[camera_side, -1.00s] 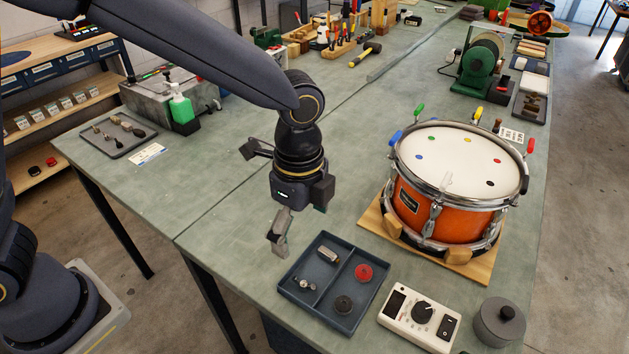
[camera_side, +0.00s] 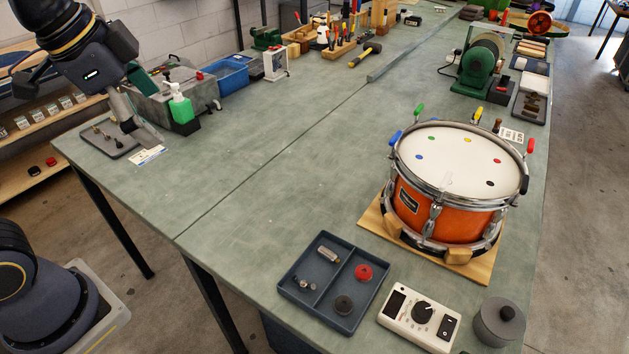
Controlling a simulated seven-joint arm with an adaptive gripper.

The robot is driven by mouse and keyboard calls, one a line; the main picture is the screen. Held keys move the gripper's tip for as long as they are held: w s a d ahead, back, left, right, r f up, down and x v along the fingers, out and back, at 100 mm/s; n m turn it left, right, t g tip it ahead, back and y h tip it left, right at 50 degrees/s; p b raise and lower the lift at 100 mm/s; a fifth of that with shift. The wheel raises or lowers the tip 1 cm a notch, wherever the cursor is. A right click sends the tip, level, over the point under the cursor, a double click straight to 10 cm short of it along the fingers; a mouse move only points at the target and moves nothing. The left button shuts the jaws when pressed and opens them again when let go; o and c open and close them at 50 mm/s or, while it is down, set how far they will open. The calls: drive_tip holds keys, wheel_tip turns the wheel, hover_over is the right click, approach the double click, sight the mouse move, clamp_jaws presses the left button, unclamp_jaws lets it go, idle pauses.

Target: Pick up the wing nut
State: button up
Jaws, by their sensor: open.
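A small silver piece that looks like the wing nut (camera_side: 305,284) lies in the left part of the blue-grey divided tray (camera_side: 290,264) at the front of the bench. It is too small to make out fully. My gripper (camera_side: 140,132) is far from it, at the upper left of the picture, open with nothing visible between its fingers. It hangs over or just in front of a small dark tray (camera_side: 117,149) of tools, partly hiding it. Contact there cannot be told.
The divided tray also holds a metal cylinder (camera_side: 328,255), a red disc (camera_side: 363,272) and a dark disc (camera_side: 344,305). An orange drum (camera_side: 450,205), a meter (camera_side: 419,322) and a grey lidded pot (camera_side: 499,321) stand nearby. A green bottle (camera_side: 181,107) is beside my gripper. The bench middle is clear.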

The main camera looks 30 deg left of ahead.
drive_tip(key=s+a+f+n, duration=0.2)
drive_tip(key=s+f+n, duration=0.2)
drive_tip(key=n, duration=0.3)
drive_tip(key=shift+s+a+f+n+t, duration=0.25)
drive_tip(key=shift+s+n+t, duration=0.05)
drive_tip(key=shift+t, duration=0.1)
drive_tip(key=c, duration=1.4)
drive_tip(key=shift+c, duration=0.2)
